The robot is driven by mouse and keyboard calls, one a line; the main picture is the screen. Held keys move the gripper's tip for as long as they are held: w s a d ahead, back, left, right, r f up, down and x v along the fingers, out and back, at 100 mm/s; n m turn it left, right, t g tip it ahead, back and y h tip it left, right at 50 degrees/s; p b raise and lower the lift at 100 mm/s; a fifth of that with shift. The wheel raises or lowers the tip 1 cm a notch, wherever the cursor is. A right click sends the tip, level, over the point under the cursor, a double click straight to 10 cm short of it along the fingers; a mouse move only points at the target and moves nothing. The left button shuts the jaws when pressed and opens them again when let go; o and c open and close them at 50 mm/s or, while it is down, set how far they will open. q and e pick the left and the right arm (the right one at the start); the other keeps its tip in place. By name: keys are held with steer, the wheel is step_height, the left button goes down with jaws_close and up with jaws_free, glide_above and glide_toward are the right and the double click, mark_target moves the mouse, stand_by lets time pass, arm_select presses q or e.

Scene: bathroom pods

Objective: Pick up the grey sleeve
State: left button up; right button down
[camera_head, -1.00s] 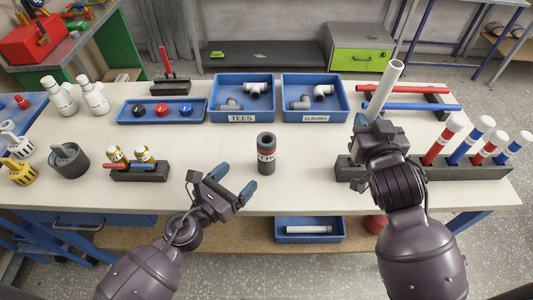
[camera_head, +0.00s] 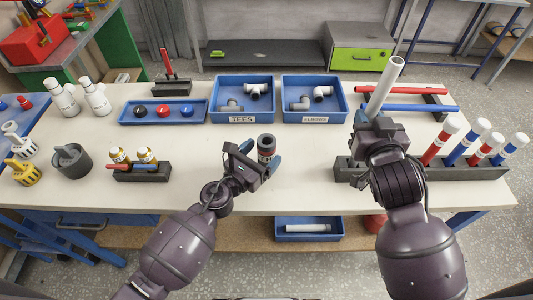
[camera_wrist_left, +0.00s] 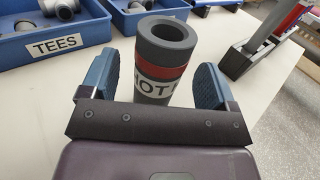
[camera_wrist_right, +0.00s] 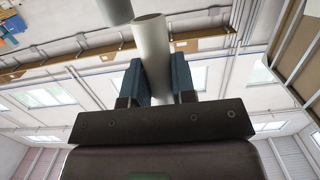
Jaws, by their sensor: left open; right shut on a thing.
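The grey sleeve (camera_head: 266,146) stands upright on the white table, with a red band and a white label. In the left wrist view the sleeve (camera_wrist_left: 163,60) shows its hollow top and stands between the two blue fingers. My left gripper (camera_head: 262,155) is open around the sleeve, and part of the sleeve is hidden by it in the head view. My right gripper (camera_head: 377,124) is shut on a pale pipe (camera_head: 385,85) held upright and slightly tilted; the pipe also shows in the right wrist view (camera_wrist_right: 152,50).
Blue bins labelled TEES (camera_head: 243,118) and ELBOWS (camera_head: 315,118) stand behind the sleeve. A dark rack (camera_head: 460,172) with red and blue capped tubes is at right. A small rack with bottles (camera_head: 142,174) is at left.

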arm_select(q)
steer(key=shift+x, duration=1.25)
steer(key=shift+c, duration=0.5)
steer(key=c, duration=1)
steer(key=shift+o, duration=0.2)
